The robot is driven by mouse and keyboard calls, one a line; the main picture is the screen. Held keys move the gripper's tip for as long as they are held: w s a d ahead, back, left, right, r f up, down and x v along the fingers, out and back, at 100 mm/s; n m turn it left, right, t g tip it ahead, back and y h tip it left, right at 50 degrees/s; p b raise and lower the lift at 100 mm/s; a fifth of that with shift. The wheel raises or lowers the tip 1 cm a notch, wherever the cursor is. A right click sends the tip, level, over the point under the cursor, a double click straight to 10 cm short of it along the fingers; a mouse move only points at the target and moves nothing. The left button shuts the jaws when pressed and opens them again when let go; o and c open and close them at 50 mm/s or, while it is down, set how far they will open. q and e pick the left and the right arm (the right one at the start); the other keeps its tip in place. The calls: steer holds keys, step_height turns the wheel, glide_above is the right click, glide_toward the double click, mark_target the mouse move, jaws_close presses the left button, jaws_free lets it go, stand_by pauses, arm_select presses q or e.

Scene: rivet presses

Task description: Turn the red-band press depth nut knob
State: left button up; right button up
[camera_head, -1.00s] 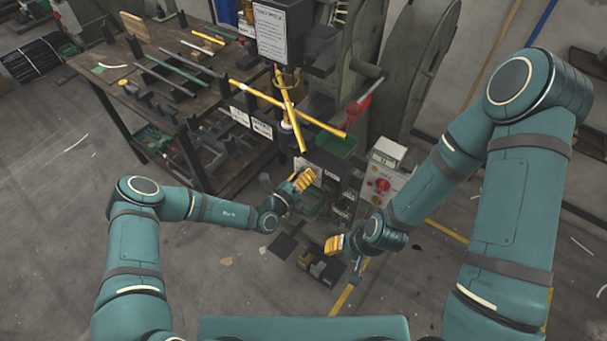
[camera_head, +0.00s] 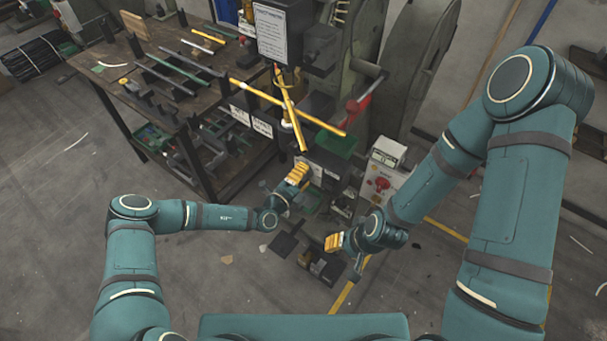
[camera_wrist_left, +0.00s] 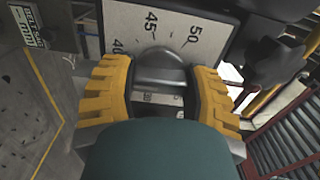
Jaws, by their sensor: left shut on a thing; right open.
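In the left wrist view a grey, round-topped knob (camera_wrist_left: 160,72) sits between the yellow pads of my left gripper (camera_wrist_left: 160,98). It stands in front of a pale dial plate (camera_wrist_left: 125,22) marked 40, 45 and 50. My left gripper is shut on the knob; the wrist housing hides its lower part. In the head view my left gripper (camera_head: 298,174) is at the front of the press area, and the knob is too small to make out there. No red band shows clearly on it. My right gripper (camera_head: 334,242) is open and apart from the press, lower in the picture.
A control box (camera_head: 381,184) with a red button stands right of my left gripper. Yellow bars (camera_head: 291,112) cross above it. A workbench (camera_head: 155,62) with rods is at the upper left. Small blocks (camera_head: 318,265) lie by my right gripper.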

stand_by(0.3)
arm_select(q)
steer(key=o, duration=1.2)
steer(key=v, duration=1.2)
